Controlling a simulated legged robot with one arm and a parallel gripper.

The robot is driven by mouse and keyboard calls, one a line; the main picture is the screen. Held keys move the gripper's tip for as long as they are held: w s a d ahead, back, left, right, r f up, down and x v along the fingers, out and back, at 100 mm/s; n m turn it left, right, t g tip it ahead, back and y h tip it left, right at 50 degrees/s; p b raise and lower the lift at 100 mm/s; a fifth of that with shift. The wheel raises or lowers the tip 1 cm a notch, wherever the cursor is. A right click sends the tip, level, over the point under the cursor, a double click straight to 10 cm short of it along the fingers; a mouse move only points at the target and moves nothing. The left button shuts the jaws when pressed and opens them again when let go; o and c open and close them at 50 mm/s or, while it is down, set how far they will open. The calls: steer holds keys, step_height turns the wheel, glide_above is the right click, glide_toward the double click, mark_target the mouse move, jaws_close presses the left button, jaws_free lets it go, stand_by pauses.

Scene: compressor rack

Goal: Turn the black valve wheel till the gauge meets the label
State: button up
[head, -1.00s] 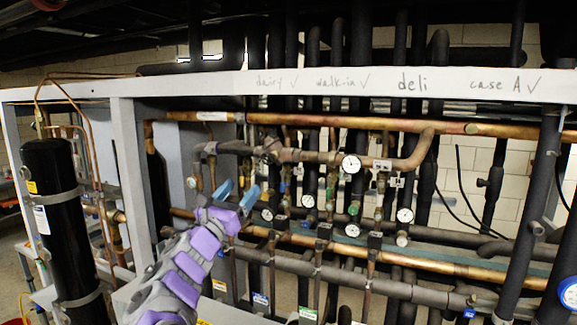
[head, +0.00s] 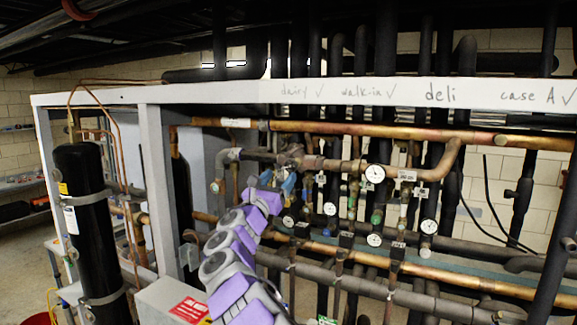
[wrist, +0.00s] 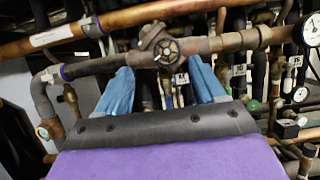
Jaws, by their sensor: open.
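The black valve wheel (wrist: 166,51) is small and round and sits on a valve body on the upper pipe, near top centre in the wrist view. In the head view the valve (head: 291,156) is just above my gripper (head: 274,181). My gripper (wrist: 160,66) is open, its two blue fingers apart below and on either side of the wheel. The wheel looks ungripped; contact cannot be told. A white-faced gauge (head: 375,173) is right of the valve, beside a white label (head: 407,175); the gauge is cut off in the wrist view (wrist: 312,28). Its reading is too small to tell.
Pipes crowd the rack around the valve. Several other gauges, including one at lower right (head: 429,226), and small tags hang below. A grey post (head: 157,190) and a black cylinder (head: 84,205) stand left. A grey box with a red label (head: 190,309) is in front.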

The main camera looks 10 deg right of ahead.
mark_target(290, 169)
steer(key=x, duration=0.3)
steer(key=d+x, duration=0.1)
steer(key=shift+d+p, duration=0.2)
steer(key=shift+p, duration=0.2)
steer(key=shift+p+x, duration=0.3)
steer(key=shift+x, duration=0.85)
steer(key=shift+w+a, duration=0.15)
steer(key=shift+a, duration=0.2)
steer(key=shift+d, duration=0.15)
steer(key=shift+c, duration=0.2)
steer(key=shift+d, duration=0.15)
steer(key=c, duration=0.9)
steer(key=shift+r+m, duration=0.1)
steer(key=shift+m, duration=0.2)
